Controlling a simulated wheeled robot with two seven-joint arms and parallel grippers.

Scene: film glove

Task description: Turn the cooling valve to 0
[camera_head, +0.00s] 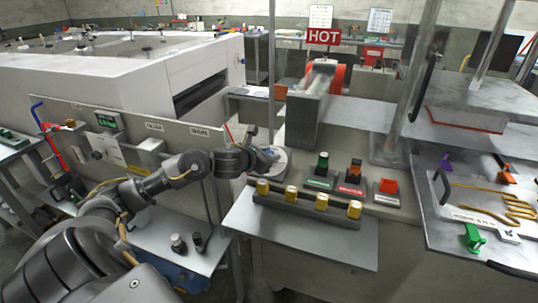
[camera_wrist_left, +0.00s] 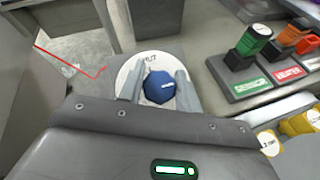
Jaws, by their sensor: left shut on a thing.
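The cooling valve is a blue faceted knob (camera_wrist_left: 160,87) on a round white dial (camera_wrist_left: 126,70); the dial also shows in the head view (camera_head: 281,163), at the left end of the machine's counter. My left gripper (camera_head: 266,154) reaches it from the left. In the left wrist view its two fingers (camera_wrist_left: 158,88) lie on either side of the blue knob, shut on it. Part of a word ending in "UT" shows at the dial's top edge. The fingers hide the rest of the dial, so the setting cannot be read. My right gripper is not in view.
A green-capped switch (camera_head: 322,167), a guarded orange-black switch (camera_head: 353,174) and a red switch (camera_head: 388,187) stand right of the dial. Several yellow knobs (camera_head: 292,193) line the front rail. A vertical post (camera_head: 272,70) rises behind the dial. A white machine (camera_head: 130,75) stands at back left.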

